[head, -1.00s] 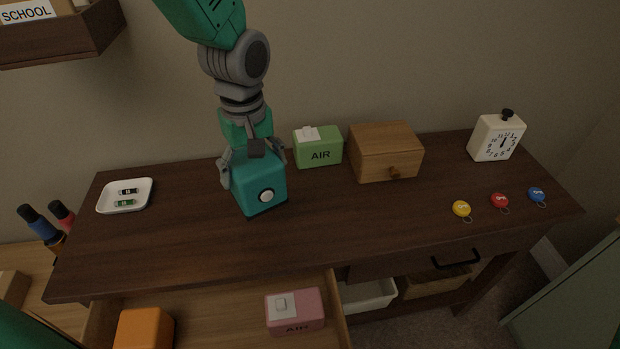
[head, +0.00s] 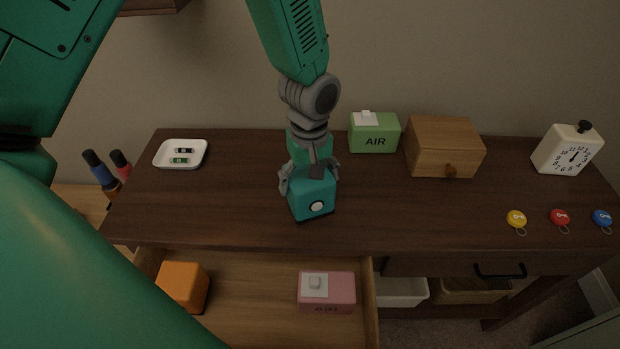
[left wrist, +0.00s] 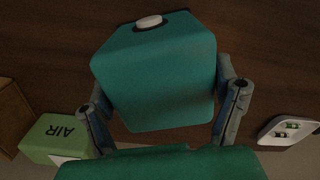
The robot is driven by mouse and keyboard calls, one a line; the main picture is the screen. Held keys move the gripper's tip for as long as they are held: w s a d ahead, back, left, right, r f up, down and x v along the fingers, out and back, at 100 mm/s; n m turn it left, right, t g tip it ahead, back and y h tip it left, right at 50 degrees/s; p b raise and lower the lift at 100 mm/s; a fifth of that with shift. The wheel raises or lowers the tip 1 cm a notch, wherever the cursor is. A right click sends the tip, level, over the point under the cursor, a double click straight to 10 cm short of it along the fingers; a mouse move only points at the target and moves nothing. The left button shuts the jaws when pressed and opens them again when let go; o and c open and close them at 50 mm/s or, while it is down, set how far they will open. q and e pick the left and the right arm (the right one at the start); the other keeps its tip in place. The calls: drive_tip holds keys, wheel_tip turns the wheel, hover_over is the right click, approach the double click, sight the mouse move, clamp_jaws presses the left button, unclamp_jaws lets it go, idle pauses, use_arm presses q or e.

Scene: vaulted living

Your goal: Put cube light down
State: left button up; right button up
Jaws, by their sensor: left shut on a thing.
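The cube light is a teal cube (head: 312,197) with a round white button on its front face. It is at the tabletop near the front middle of the dark wooden desk (head: 230,215). My left gripper (head: 309,180) is shut on the cube from above and behind, a finger on each side. In the left wrist view the cube (left wrist: 160,80) fills the middle between the two fingers (left wrist: 165,110). Whether its underside touches the desk is hard to tell. My right gripper is not in view.
A green AIR box (head: 374,138), a wooden box (head: 444,150) and a white timer clock (head: 567,152) stand behind and right. A white tray (head: 161,154) with batteries is left. Round tags (head: 516,218) lie right. The open drawer (head: 250,290) holds orange (head: 183,286) and pink (head: 327,290) boxes.

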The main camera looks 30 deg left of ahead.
use_arm(q)
drive_tip(key=o, duration=1.6)
drive_tip(key=shift+a, duration=0.1)
wheel_tip(320, 180, up, 12)
drive_tip(key=shift+r+p, duration=0.1)
drive_tip(key=shift+p, duration=0.55)
